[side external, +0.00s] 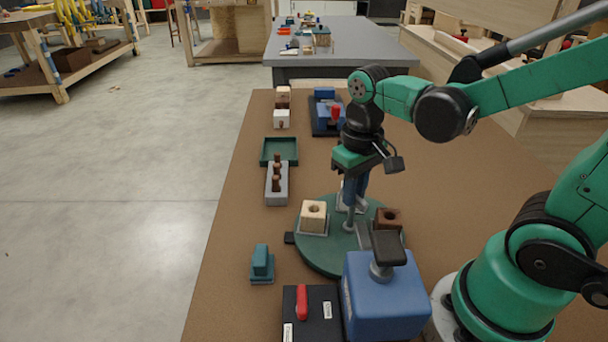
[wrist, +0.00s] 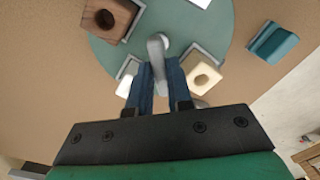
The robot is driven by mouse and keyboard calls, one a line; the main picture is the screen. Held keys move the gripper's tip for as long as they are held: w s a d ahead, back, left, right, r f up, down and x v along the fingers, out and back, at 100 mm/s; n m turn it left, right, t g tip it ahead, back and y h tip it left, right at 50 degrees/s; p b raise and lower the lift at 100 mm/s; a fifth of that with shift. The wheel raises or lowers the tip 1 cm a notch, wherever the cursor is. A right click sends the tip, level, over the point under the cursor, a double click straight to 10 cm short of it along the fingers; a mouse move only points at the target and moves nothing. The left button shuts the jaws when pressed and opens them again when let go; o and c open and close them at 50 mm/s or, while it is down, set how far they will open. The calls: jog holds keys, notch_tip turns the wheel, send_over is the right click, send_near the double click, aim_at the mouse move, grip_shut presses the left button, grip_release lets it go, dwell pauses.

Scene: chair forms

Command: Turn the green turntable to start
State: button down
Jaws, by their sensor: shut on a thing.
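The green turntable (side external: 318,258) is a flat round disc on the brown table, and it fills the upper middle of the wrist view (wrist: 218,28). It bears a cream block with a hole (side external: 313,214) on its left and a brown block with a hole (side external: 388,218) on its right. These show in the wrist view as the cream block (wrist: 203,76) and brown block (wrist: 107,18). A grey handle (wrist: 157,46) rises from the disc. My gripper (side external: 352,192) is over the disc with its blue fingers shut on this handle. The fingers partly hide the handle and disc.
A blue box with a black-topped knob (side external: 385,300) stands close in front of the disc, beside a black box with a red switch (side external: 303,305). A teal block (side external: 262,262) stands further left.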

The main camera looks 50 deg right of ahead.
jog(key=shift+n, duration=1)
jog(key=c, duration=0.8)
grip_release()
jog(key=shift+r, duration=2.8)
jog(key=t, duration=0.2)
jog(key=w+a+t, duration=0.1)
jog(key=t, duration=0.1)
jog(key=w+a+t, duration=0.1)
jog(key=t, duration=0.2)
jog(key=shift+w+f, duration=0.15)
jog(key=shift+f, duration=0.15)
